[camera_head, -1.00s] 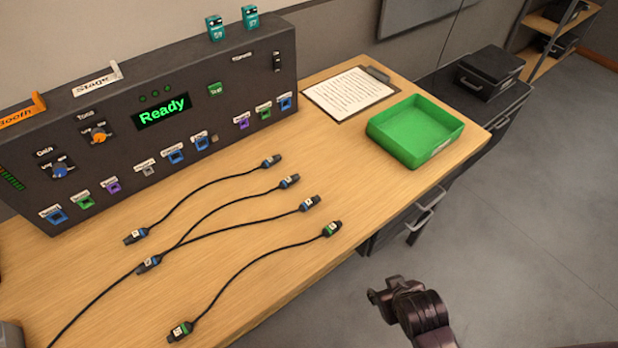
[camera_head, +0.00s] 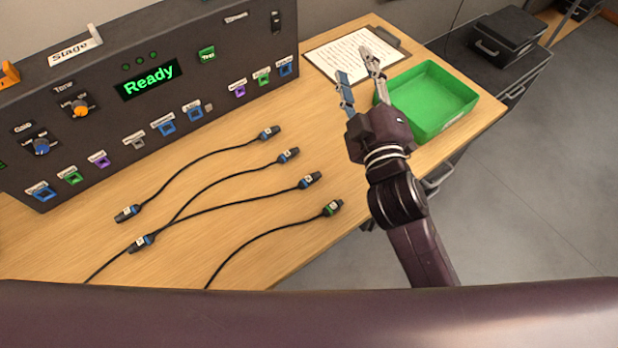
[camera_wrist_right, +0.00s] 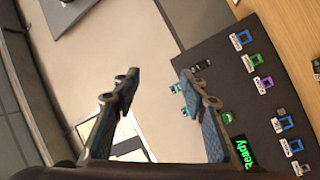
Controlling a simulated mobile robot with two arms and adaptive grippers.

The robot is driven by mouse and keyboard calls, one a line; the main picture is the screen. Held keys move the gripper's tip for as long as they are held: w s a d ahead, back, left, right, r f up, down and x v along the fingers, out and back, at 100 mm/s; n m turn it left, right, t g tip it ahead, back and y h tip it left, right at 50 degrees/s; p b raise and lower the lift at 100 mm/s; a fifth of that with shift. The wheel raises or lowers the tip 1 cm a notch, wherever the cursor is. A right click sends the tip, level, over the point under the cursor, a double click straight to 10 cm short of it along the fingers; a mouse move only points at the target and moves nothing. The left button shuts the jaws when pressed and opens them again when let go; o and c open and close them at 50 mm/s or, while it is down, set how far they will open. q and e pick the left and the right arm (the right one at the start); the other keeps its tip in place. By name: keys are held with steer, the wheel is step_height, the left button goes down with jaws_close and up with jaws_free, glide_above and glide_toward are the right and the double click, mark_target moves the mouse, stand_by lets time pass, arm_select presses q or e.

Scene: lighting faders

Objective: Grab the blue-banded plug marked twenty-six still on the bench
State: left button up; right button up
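Several black cables with banded plugs lie on the wooden bench (camera_head: 240,230). Blue-banded plugs show at the right-hand cable ends: an upper one (camera_head: 268,132), a middle one (camera_head: 288,156) and a lower one (camera_head: 310,180). Two more blue-banded plugs, one (camera_head: 127,213) above the other (camera_head: 141,242), lie at the left. A green-banded plug (camera_head: 333,207) lies nearest the front edge. The numbers are too small to read, so I cannot tell which is twenty-six. My right gripper (camera_head: 356,62) is open and empty, raised right of the plugs; its spread fingers also show in the right wrist view (camera_wrist_right: 159,77). My left gripper is not visible.
A dark console (camera_head: 110,115) reading "Ready" stands along the back with coloured sockets. A green tray (camera_head: 455,118) and a clipboard (camera_head: 325,58) are at the bench's right end, partly behind my right gripper. A black case (camera_head: 500,42) stands beyond. My own dark link crosses the bottom.

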steer(key=s+a+r+n+g+y, duration=0.1)
steer(key=s+a+r+n+y, duration=0.2)
steer(key=a+r+n+y, duration=0.5)
steer(key=s+a+r+n+g+y, duration=0.2)
steer(key=s+a+r+n+y, duration=0.1)
steer(key=a+r+n+y, duration=0.5)
steer(key=s+a+f+n+g+y, duration=0.1)
steer(key=s+a+f+n+g, duration=0.35)
steer(key=a+n+g, duration=0.5)
steer(key=s+a+f+n+g+y, duration=0.1)
steer(key=s+a+f+n+g, duration=0.25)
steer(key=s+n+g, duration=0.6)
steer(key=n+t+h, duration=0.3)
steer(key=n+h, duration=1)
steer(key=h, duration=0.8)
glide_above(312, 176)
step_height(312, 176, down, 24)
steer(key=shift+s+f, duration=0.15)
steer(key=shift+f, duration=0.1)
step_height(312, 176, down, 7)
steer(key=p, duration=0.3)
steer(key=shift+f, duration=0.3)
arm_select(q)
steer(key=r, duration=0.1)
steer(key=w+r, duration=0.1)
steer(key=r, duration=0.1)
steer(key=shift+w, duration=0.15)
